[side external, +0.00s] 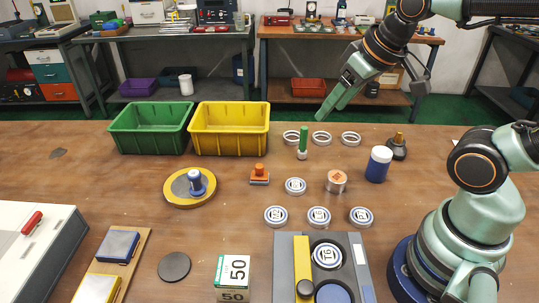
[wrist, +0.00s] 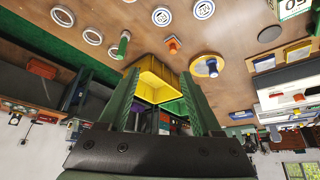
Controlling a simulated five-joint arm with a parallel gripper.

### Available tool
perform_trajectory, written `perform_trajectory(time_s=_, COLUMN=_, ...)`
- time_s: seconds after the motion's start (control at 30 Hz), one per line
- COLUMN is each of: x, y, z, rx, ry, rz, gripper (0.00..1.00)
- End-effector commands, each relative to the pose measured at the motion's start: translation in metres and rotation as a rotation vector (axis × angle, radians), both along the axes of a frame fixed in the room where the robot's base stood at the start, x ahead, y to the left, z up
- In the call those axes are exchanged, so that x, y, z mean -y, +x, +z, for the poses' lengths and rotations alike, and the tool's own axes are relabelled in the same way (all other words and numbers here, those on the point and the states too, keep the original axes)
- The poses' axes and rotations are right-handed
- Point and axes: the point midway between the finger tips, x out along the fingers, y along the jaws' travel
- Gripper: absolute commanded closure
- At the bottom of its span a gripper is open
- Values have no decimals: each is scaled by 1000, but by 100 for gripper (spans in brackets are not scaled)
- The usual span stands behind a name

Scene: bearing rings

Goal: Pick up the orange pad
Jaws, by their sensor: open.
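The orange pad (side external: 259,174) is a small orange block with a raised knob on a darker base. It stands on the wooden table in front of the yellow bin, and it also shows near the top middle of the wrist view (wrist: 172,44). My gripper (side external: 325,112) is raised above the far side of the table, up and to the right of the pad in the side view. Its two green fingers are apart and empty in the wrist view (wrist: 159,73). It is clear of the pad.
A green bin (side external: 151,140) and a yellow bin (side external: 230,147) stand behind the pad. A yellow disc with a blue knob (side external: 178,194) is left of it. A green peg (side external: 303,141), several rings, a copper spool (side external: 336,182) and a blue-white jar (side external: 378,164) are to the right.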

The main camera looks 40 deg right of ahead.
Motion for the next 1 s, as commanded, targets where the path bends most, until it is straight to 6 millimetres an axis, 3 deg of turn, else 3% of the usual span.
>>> perform_trajectory(time_s=0.17, x=-3, y=27, z=-16, rx=33, ry=11, rz=-10, gripper=34)
perform_trajectory(time_s=0.4, x=-11, y=86, z=-60, rx=145, ry=47, rz=-42, gripper=34)
perform_trajectory(time_s=0.6, x=-20, y=121, z=-102, rx=246, ry=86, rz=-64, gripper=34)
perform_trajectory(time_s=0.8, x=-28, y=140, z=-145, rx=346, ry=130, rz=-84, gripper=34)
perform_trajectory(time_s=1.0, x=-36, y=141, z=-185, rx=442, ry=179, rz=-101, gripper=34)
